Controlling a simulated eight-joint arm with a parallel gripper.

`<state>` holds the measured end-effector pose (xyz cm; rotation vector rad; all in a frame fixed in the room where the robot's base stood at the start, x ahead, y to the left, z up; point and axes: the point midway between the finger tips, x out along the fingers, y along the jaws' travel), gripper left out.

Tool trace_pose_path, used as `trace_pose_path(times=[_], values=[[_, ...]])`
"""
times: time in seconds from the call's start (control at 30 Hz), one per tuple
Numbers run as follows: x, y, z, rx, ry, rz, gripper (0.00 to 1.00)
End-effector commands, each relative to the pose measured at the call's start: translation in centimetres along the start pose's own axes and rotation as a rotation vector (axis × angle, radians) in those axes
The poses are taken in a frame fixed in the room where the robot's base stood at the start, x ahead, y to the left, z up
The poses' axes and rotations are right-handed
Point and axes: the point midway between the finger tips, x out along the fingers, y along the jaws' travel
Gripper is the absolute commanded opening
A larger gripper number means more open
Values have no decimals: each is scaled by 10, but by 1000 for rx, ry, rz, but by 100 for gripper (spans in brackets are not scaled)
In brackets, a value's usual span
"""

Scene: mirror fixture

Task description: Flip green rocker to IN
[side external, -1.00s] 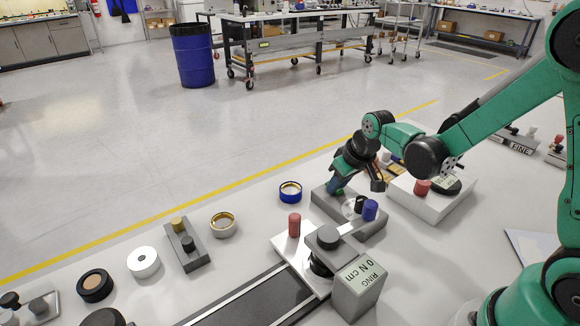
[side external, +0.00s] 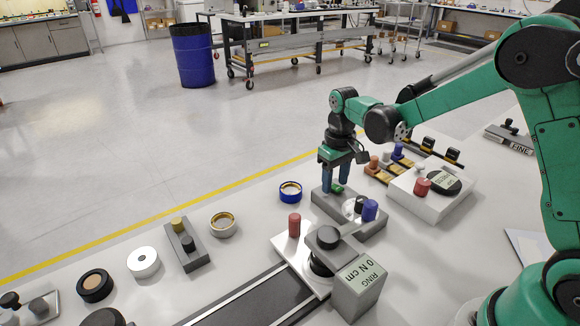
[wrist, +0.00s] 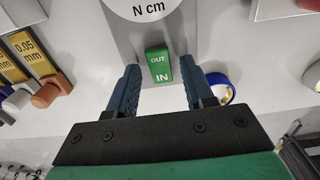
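The green rocker (wrist: 158,68) carries the words OUT and IN, with OUT on the part nearer the round N cm dial and IN on the part nearer my gripper. In the side external view the rocker (side external: 338,187) is a small green patch on the left end of a grey block (side external: 371,226). My gripper (wrist: 160,88) is open, its two blue fingers apart on either side of the rocker with gaps between. In the side external view my gripper (side external: 336,188) points down over the block's left end. I cannot tell the exact height of the fingertips.
A blue knob (side external: 370,210) stands on the same block. A white box with a red knob (side external: 422,187) is to the right. A blue and gold ring (side external: 290,192) lies to the left. A RING N cm tester (side external: 358,289) stands in front.

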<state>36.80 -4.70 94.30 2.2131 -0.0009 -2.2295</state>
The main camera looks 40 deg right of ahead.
Motion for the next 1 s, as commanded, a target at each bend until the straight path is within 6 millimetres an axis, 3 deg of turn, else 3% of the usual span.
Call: trace_pose_path(times=[0.37, 0.7, 1.0], values=[[-3, 0, 0, 0, 1, 0, 58], [-47, 0, 0, 0, 1, 0, 58], [-56, 0, 0, 0, 1, 0, 58]])
